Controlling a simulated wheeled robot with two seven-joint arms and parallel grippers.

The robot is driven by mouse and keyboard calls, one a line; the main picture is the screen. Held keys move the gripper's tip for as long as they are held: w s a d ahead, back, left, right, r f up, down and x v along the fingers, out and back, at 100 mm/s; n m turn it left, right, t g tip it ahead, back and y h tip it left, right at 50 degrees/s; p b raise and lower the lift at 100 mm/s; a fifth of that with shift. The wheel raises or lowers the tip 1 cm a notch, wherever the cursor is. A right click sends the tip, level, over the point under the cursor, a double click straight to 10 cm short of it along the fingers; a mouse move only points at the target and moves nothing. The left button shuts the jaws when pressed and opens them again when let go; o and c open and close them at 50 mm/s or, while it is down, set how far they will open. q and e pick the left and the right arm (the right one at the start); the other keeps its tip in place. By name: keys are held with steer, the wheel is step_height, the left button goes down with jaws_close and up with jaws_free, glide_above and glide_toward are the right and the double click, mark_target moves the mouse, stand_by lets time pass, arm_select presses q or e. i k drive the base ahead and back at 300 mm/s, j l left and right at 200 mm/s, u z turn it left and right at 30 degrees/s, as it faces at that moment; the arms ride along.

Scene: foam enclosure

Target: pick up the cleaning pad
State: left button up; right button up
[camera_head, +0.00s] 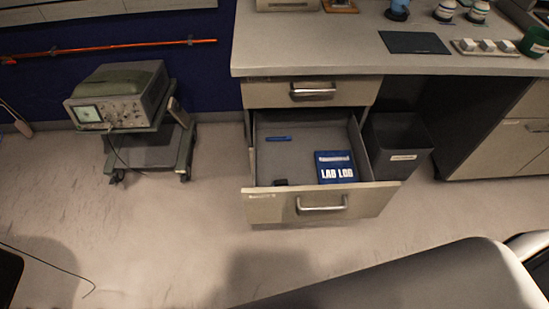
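I cannot clearly pick out a cleaning pad. The pulled-out lower drawer (262,209) holds a blue LAB LOG book (336,168), a blue pen-like item (278,139) and a small dark item (280,182) at its front left. The small dark item is too small to identify. A flat dark rectangular mat (414,42) lies on the counter, near its front edge. Neither of my grippers shows in the head view, so I cannot tell what they hold.
The counter (300,45) carries a tray of white blocks (487,46), a green cup (535,42) and small containers. A dark bin (398,140) stands right of the drawer. An instrument (118,98) sits on a cart at left. The floor (170,225) before the drawer is clear.

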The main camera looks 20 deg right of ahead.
mark_target(283, 183)
steer(key=l+u, duration=0.35)
steer(key=l, duration=0.25)
steer(key=l+u, duration=0.35)
steer(key=l, duration=0.25)
